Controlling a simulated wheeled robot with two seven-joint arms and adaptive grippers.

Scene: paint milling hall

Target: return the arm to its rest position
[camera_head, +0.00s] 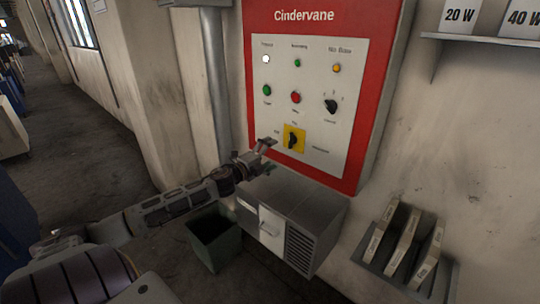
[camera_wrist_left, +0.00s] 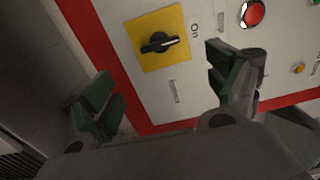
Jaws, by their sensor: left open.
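My left arm reaches in from the left in the head view. Its gripper (camera_head: 268,157) is just in front of the lower left part of the red-framed Cindervane panel (camera_head: 340,98). In the left wrist view the two fingers of the gripper (camera_wrist_left: 165,95) stand wide apart with nothing between them. The black rotary switch (camera_wrist_left: 158,43) on its yellow plate (camera_head: 294,138) lies beyond the fingertips, apart from them. My right gripper is in neither view.
A grey metal box (camera_head: 306,214) with a vent juts from the wall below the panel. A dark green bin (camera_head: 214,240) stands on the floor. Open floor lies at left.

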